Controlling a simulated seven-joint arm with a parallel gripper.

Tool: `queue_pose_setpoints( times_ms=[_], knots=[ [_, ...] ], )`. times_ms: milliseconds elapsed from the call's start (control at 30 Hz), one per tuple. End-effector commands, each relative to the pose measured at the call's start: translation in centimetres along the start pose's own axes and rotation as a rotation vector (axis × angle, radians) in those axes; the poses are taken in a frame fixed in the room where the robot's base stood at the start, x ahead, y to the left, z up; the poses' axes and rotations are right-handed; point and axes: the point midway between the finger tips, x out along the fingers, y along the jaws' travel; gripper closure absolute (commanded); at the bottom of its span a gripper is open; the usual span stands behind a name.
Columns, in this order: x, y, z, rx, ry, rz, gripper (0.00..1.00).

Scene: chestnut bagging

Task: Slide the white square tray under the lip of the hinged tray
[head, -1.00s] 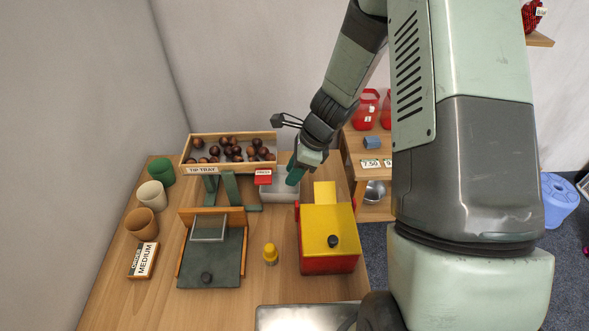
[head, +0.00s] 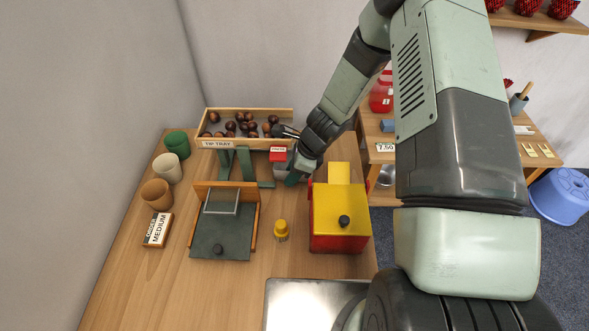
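The hinged tray (head: 217,144), a wooden box labelled "TIP TRAY" with brown chestnuts in it, stands raised on a green stand (head: 244,163) at the back of the table.
A dark green hinged board (head: 222,237) and several cups (head: 168,168) are left.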

Motion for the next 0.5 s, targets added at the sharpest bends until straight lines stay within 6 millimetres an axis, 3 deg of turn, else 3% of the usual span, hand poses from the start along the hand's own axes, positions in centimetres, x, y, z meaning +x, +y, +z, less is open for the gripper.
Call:
queue_pose_setpoints(
  times_ms=[133, 333, 500],
  knots=[
    [-0.02, 0.00, 0.01, 0.000, 0.000, 0.000, 0.69],
    [-0.02, 0.01, 0.00, 0.000, 0.000, 0.000, 0.99],
    [-0.03, 0.01, 0.00, 0.000, 0.000, 0.000, 1.00]
  ],
)
